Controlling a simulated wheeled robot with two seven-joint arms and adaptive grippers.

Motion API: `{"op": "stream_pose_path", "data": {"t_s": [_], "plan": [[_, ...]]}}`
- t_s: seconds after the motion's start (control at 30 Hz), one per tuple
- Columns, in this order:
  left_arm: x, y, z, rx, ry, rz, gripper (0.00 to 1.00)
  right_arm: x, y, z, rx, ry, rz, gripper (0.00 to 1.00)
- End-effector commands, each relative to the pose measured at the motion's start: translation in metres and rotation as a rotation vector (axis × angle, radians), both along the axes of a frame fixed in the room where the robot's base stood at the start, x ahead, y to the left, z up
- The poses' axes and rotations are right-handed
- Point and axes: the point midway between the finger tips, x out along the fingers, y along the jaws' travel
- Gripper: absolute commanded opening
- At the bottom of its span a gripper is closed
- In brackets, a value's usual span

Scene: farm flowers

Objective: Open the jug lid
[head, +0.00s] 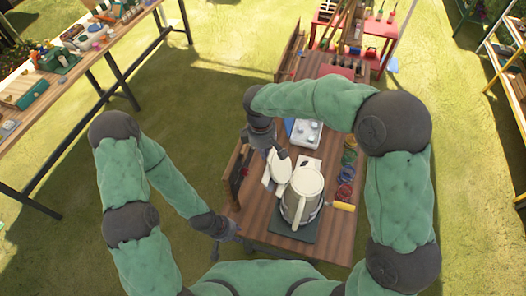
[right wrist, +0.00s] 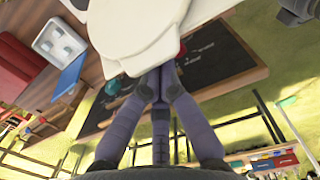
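A cream-white jug (head: 301,200) stands upright on a dark mat (head: 292,232) at the near end of the wooden table. A pale part that looks like its lid (head: 281,166) shows at the jug's upper left. My right gripper (head: 279,152) is right at this part. In the right wrist view, my right gripper's fingers (right wrist: 160,74) converge and look shut, with their tips at the edge of a large white surface (right wrist: 155,30), partly hidden by it. Whether they grip it is unclear. My left gripper (head: 226,236) hangs low by the table's near left corner, apart from the jug.
A white tray (head: 304,132) lies behind the jug, partly behind my right arm. Several coloured jars (head: 347,172) and a yellow-handled tool (head: 342,206) are on the right edge. A dark board (head: 238,172) is at the left edge. Open grass lies left of the table.

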Motion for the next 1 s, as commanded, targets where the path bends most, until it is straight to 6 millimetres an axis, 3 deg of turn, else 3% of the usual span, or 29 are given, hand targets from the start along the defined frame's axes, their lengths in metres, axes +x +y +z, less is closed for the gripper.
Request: {"op": "stream_pose_path", "data": {"t_s": [0.5, 0.7, 1.0], "plan": [[0.0, 0.0, -0.017, 0.0, 0.0, 0.0, 0.4, -0.009, -0.031, 0.023, 0.262, -0.087, -0.004, 0.0], [0.0, 0.0, -0.016, 0.0, 0.0, 0.0, 0.4, -0.013, -0.042, 0.03, 0.281, -0.093, -0.001, 0.0], [0.0, 0.0, -0.016, 0.0, 0.0, 0.0, 0.4, -0.014, -0.043, 0.031, 0.28, -0.092, 0.0, 0.0]]}}
